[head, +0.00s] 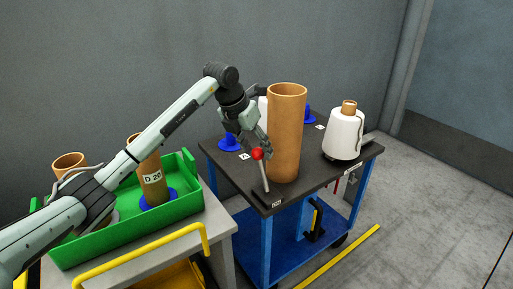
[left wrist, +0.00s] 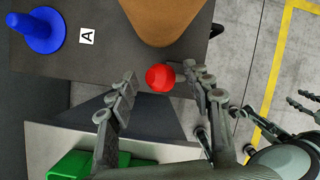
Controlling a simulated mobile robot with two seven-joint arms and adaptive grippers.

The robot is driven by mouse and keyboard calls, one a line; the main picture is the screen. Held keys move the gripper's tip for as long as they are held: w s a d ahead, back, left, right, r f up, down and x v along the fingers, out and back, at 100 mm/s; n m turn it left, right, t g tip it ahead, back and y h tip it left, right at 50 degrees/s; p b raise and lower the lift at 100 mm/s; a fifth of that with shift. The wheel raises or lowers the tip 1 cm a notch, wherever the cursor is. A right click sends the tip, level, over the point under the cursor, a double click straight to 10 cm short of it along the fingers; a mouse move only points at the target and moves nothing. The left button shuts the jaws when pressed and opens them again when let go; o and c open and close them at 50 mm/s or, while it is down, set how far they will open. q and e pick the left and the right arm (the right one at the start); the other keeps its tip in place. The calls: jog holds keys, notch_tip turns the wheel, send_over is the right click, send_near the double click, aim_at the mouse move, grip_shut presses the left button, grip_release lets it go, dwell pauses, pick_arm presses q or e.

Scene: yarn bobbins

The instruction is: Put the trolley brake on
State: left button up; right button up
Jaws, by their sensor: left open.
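The trolley (head: 222,150) has a dark top, blue legs and a blue lower shelf. A brake lever with a red ball knob (head: 257,154) stands tilted at its near corner, on a dark labelled base (head: 271,201). My left gripper (head: 262,143) is open right at the knob. In the left wrist view the red knob (left wrist: 160,77) lies between the tips of my left gripper (left wrist: 161,82), nearer the right finger; contact cannot be told. Dark finger-like parts, probably my right gripper (left wrist: 303,106), show at that view's right edge, only partly.
A tall brown tube (head: 286,135) stands close behind the lever. A white yarn bobbin (head: 343,135) and blue pegs (head: 229,142) are on the trolley top. A green tray (head: 187,205) with brown tubes sits on the table at left. A yellow rail (head: 145,255) runs along its front.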

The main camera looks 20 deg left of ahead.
pick_arm(q)
jog(key=shift+w+f, duration=0.1)
jog(key=shift+f, duration=0.05)
jog(key=shift+c, duration=0.7)
grip_shut()
pick_arm(e)
jog(key=shift+w+r, duration=0.2)
jog(key=shift+w, duration=0.15)
jog(key=shift+s+d, duration=0.1)
